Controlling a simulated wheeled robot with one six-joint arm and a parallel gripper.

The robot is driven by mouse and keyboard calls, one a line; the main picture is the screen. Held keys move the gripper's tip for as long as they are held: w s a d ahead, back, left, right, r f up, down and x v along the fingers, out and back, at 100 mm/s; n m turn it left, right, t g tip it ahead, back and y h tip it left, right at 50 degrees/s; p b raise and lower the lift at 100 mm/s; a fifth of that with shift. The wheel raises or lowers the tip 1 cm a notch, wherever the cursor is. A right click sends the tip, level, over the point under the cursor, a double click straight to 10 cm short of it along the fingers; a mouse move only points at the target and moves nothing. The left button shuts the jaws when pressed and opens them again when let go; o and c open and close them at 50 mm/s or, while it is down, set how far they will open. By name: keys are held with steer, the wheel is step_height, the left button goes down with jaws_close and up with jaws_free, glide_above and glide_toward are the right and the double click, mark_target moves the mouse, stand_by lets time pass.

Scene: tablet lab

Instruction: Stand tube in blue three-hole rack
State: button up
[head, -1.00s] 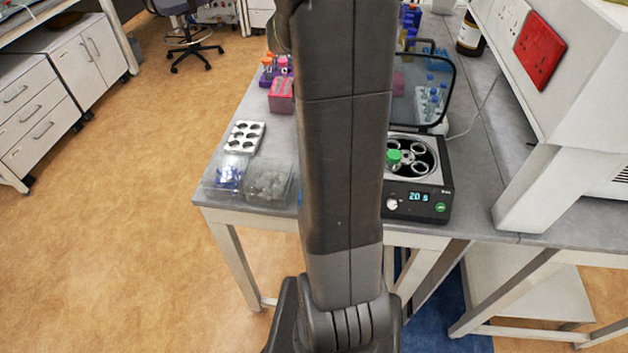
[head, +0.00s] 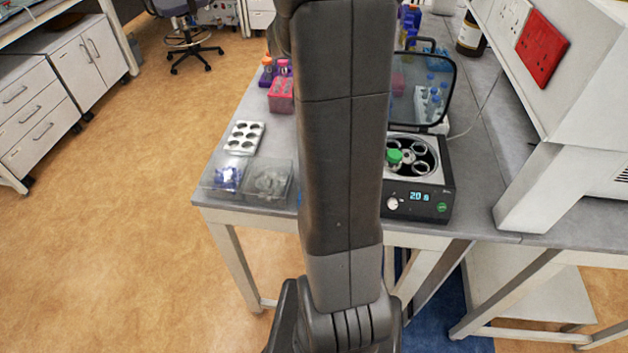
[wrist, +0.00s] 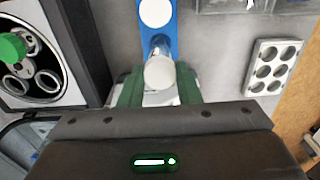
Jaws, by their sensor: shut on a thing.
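My gripper (wrist: 158,88) is in the wrist view, with its green fingers on either side of a white-capped tube (wrist: 158,72). It is shut on this tube. The tube's clear body points away from me, over the blue rack (wrist: 171,28). I cannot tell whether its lower end is inside a hole or above it. Another round white top (wrist: 155,12) shows at the far end of the rack. In the head view my arm hides the gripper, the tube and nearly all of the rack.
A centrifuge (head: 418,203) with its lid up and a green-capped tube (head: 394,157) stands to the right. A six-hole metal block (head: 245,137) and clear bins (head: 268,180) stand to the left. A pink rack (head: 281,96) is farther back.

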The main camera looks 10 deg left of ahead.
steer(key=shift+f+b, duration=0.3)
steer(key=shift+f, duration=0.35)
steer(key=shift+f, duration=0.15)
steer(key=shift+f+b, duration=0.4)
steer(key=shift+f, duration=0.05)
steer(key=shift+f, duration=0.15)
stand_by(0.4)
steer(key=shift+f+b, duration=0.45)
steer(key=shift+f, duration=0.1)
steer(key=o, duration=0.9)
